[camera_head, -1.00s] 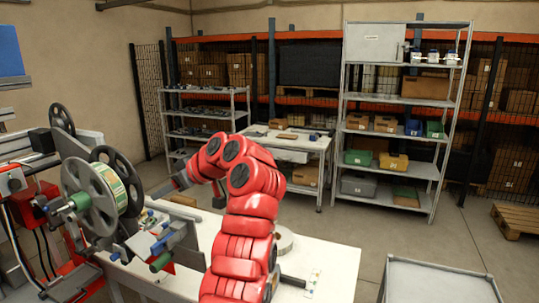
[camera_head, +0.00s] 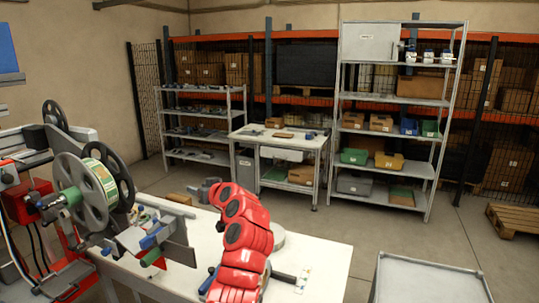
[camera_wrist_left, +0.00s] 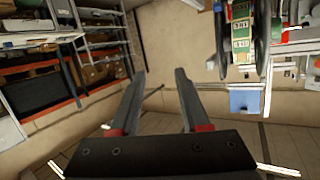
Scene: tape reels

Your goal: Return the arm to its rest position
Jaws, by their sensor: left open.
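My left arm, red and segmented, rises from the bottom of the head view over the white table (camera_head: 325,258). My left gripper (camera_head: 203,190) is a small grey shape at the arm's far end, partly hidden by the arm. In the left wrist view my left gripper (camera_wrist_left: 161,75) has its two dark fingers apart, with nothing between them. The room shows upside down or strongly tilted there. My right gripper is in neither view.
A machine with a large grey reel (camera_head: 82,195) and green-labelled tape (camera_head: 102,180) stands left. Another table (camera_head: 318,140) and a metal shelf (camera_head: 428,150) with bins stand behind. A grey cart (camera_head: 430,280) stands front right. Floor between is open.

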